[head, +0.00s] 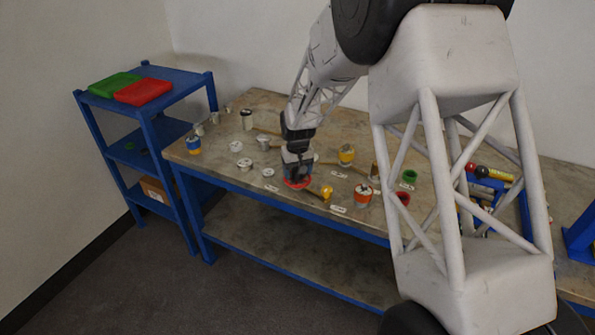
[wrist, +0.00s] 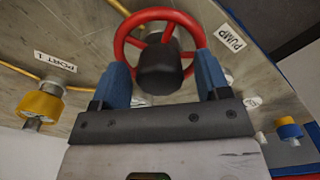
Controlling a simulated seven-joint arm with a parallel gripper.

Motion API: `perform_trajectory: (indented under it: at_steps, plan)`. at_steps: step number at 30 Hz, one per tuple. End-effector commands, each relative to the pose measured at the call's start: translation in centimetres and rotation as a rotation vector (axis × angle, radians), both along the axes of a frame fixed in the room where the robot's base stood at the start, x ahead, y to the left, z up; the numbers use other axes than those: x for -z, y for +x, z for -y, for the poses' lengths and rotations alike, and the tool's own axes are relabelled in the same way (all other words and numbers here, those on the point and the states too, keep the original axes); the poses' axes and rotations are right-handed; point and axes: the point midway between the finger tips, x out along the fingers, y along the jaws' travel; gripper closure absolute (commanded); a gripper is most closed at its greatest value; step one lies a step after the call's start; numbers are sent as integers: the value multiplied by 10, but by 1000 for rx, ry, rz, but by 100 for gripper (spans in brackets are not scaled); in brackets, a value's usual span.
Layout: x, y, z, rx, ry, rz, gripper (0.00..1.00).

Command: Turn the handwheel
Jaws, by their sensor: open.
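The red handwheel (wrist: 164,15) with a dark round hub (wrist: 159,68) shows at the top centre of the wrist view. In the head view the red handwheel (head: 297,184) is near the front edge of the table, directly under my gripper (head: 298,172). In the wrist view the two blue fingers of my gripper (wrist: 162,80) are apart, one on each side of the wheel. The fingertips are close to the rim; I cannot tell whether they touch it. Part of the wheel is hidden by the hub and fingers.
A "PUMP" label (wrist: 230,37) and a "PORT 1" label (wrist: 55,61) lie beside the wheel. A yellow fitting (wrist: 41,106) is to the left, and a blue and orange vessel (wrist: 288,129) to the right. Several vessels and caps stand around on the table (head: 222,155). A blue shelf (head: 180,78) is at left.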

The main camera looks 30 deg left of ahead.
Motion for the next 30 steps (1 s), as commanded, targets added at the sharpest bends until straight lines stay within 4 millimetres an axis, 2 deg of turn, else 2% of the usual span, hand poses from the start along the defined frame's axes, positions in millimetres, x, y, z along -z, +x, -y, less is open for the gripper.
perform_trajectory:
  at_steps: [8, 11, 18, 30]
  plan:
    - [1, 0, 0, 0, 0, 0, 31]
    - [1, 0, 0, 0, 0, 0, 43]
    - [1, 0, 0, 0, 0, 0, 80]
    - [0, 0, 0, 50, 1, 1, 80]
